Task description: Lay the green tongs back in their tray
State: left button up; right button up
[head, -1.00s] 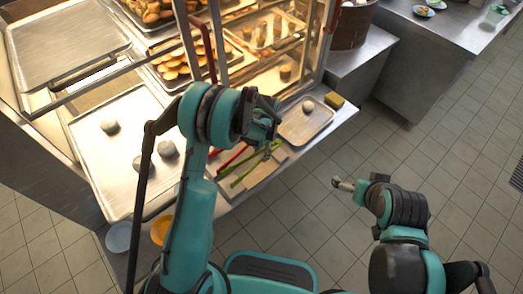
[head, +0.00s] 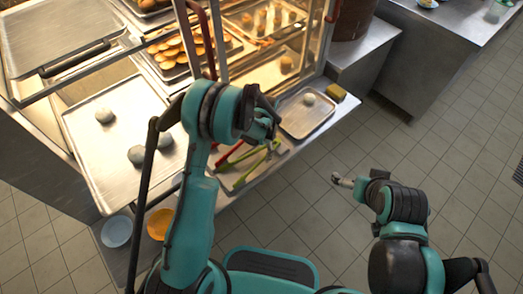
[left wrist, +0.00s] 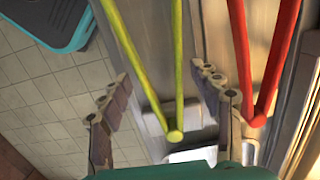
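The green tongs (head: 245,163) lie at the small metal tray (head: 222,183) on the counter's front ledge; they also show in the left wrist view (left wrist: 145,68). Their two arms spread apart and meet at a rounded end. My left gripper (head: 271,143) is over that end. In the left wrist view its fingers (left wrist: 162,103) are open, one on each side of the tongs, with visible gaps. I cannot tell how high the tongs lie. My right gripper (head: 341,182) is over the floor, away from the tongs; its fingers are too small to read.
Red tongs (head: 229,150) lie beside the green ones, close to a left finger in the left wrist view (left wrist: 243,60). A tray (head: 291,126) with one bun and a yellow sponge (head: 335,93) are to the right. A glass cabinet stands behind. Floor at right is clear.

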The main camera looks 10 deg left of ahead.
pick_arm(q)
notch_tip(320, 180, up, 12)
jog(key=shift+w+d, duration=0.3)
jog(key=shift+w, duration=0.1)
dwell(0.3)
